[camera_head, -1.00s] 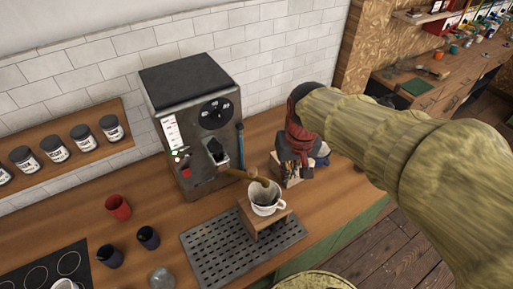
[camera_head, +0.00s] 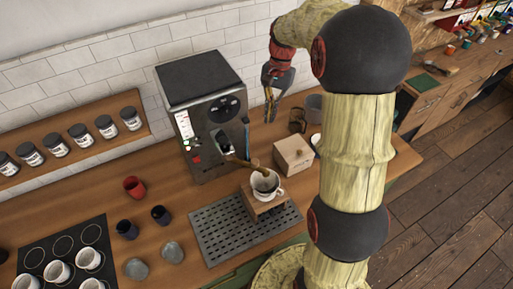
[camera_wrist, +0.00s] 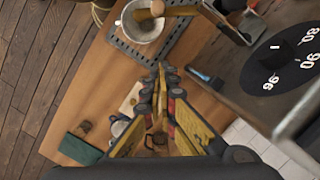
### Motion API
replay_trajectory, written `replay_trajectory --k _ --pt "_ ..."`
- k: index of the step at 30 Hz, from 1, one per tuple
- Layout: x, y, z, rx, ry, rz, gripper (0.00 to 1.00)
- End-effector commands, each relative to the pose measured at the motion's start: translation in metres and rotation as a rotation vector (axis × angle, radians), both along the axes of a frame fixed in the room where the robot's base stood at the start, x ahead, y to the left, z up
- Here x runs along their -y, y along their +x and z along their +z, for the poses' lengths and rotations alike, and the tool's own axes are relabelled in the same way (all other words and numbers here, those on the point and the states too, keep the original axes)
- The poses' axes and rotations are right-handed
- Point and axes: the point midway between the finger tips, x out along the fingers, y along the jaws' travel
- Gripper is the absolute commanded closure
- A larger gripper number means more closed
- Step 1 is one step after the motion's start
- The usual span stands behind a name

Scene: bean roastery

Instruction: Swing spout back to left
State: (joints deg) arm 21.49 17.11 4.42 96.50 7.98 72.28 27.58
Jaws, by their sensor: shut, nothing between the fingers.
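The spout (camera_head: 240,162) is a brown wooden-tipped arm on the front of the dark machine (camera_head: 205,120). It points right, its tip above a white cup (camera_head: 266,184). In the wrist view the spout (camera_wrist: 170,11) crosses the cup (camera_wrist: 143,22) at the top. My gripper (camera_head: 270,115) hangs fingers down to the right of the machine, behind the spout and apart from it. In the wrist view its fingers (camera_wrist: 161,80) come together with nothing between them.
The cup sits on a wooden stand over a drip grate (camera_head: 222,235). A wooden box (camera_head: 293,156) stands right of the spout. A red cup (camera_head: 134,187) and dark cups are at left. Jars line a shelf (camera_head: 100,143). A blue handle (camera_wrist: 205,77) shows beside the machine.

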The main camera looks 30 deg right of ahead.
Motion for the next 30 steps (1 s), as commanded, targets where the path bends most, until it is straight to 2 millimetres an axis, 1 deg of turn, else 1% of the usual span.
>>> replay_trajectory --k 1,3,13,17,20,23,30 --pt "-0.002 -0.005 -0.003 -0.022 0.007 -0.021 1.0" --pt "-0.003 -0.007 -0.002 -0.033 0.006 -0.042 1.0" --pt "-0.003 -0.007 -0.002 -0.033 0.004 -0.051 1.0" --pt "-0.005 -0.008 -0.007 -0.035 0.005 -0.05 1.0" --pt "-0.007 -0.01 -0.018 -0.036 0.005 -0.05 1.0" --pt "-0.011 -0.013 -0.034 -0.038 0.006 -0.049 1.0" --pt "-0.02 -0.02 -0.079 -0.037 0.005 -0.049 1.0"
